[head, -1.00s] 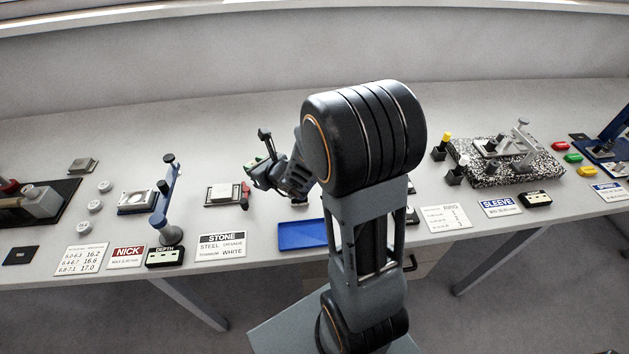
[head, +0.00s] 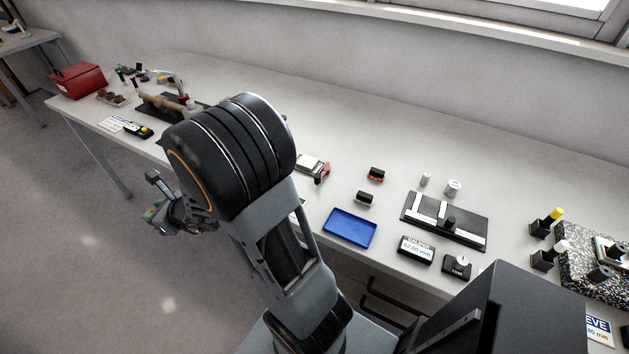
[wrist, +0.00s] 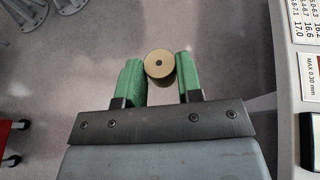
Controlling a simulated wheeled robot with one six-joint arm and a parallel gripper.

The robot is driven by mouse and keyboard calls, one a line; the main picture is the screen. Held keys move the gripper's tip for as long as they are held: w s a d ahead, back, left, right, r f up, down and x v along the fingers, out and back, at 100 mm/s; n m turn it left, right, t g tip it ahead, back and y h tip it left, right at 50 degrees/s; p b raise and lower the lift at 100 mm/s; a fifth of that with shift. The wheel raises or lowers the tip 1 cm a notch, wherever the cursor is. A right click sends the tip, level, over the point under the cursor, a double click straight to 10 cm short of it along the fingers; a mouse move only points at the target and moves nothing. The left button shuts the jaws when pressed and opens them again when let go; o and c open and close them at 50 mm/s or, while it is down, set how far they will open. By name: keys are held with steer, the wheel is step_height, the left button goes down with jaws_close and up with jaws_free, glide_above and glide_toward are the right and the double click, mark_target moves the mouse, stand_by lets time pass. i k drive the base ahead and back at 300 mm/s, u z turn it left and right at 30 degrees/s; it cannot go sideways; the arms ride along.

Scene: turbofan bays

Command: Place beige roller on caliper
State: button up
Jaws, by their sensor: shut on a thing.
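My gripper (wrist: 160,80) has two green fingers, shut on the beige roller (wrist: 160,64). The wrist view shows the roller end-on, round with a small dark centre, held between the fingertips. In the head view my gripper (head: 160,207) hangs over open floor at the left, off the front of the bench; the roller cannot be made out there. The caliper (head: 471,236) is a flat black fixture with white strips on the bench, right of centre. Its readout (head: 416,249) in front is marked CALIPER and 62.00 mm. My gripper is far to the left of the caliper.
A blue tray (head: 349,228) lies left of the caliper. Two pale cylinders (head: 453,188) stand behind it. Small dark blocks (head: 365,198) stand behind the tray. A knobbed block (head: 457,265) sits in front. A granite plate (head: 581,270) with posts is at right.

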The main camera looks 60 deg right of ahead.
mark_target(427, 207)
steer(key=u, duration=0.2)
steer(key=k, duration=1.35)
steer(key=z, duration=1.55)
